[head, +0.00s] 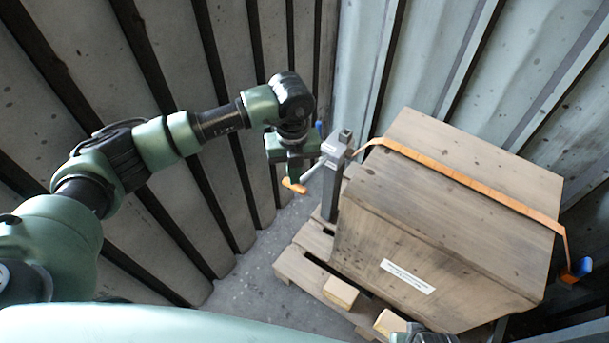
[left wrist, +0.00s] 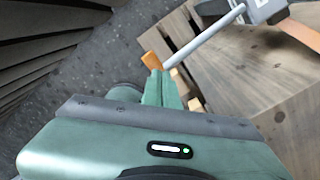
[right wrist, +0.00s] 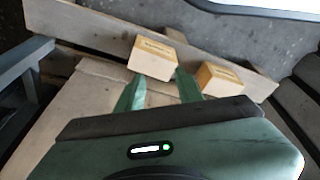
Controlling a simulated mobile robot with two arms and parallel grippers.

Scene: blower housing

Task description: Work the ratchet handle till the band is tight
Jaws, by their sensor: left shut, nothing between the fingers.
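The ratchet (head: 337,147) is a grey metal body on a grey post at the crate's left side. Its handle (head: 313,170) is a light grey bar with an orange grip (head: 295,186) pointing left and down. The handle (left wrist: 205,38) and orange grip (left wrist: 151,60) also show in the left wrist view. The orange band (head: 460,178) runs from the ratchet across the crate's top and down the right side. My left gripper (head: 291,177) is shut and empty, close by the grip; contact is unclear. My right gripper (right wrist: 159,74) is open, its fingers pointing toward a small wooden block.
The wooden crate (head: 425,240) stands on a pallet (head: 300,270). Wooden blocks (head: 341,292) (right wrist: 220,79) lie at its near side. Corrugated walls (head: 150,50) close in at left and behind. A blue and orange fitting (head: 577,270) hangs at the crate's right. Some grey floor is free at left.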

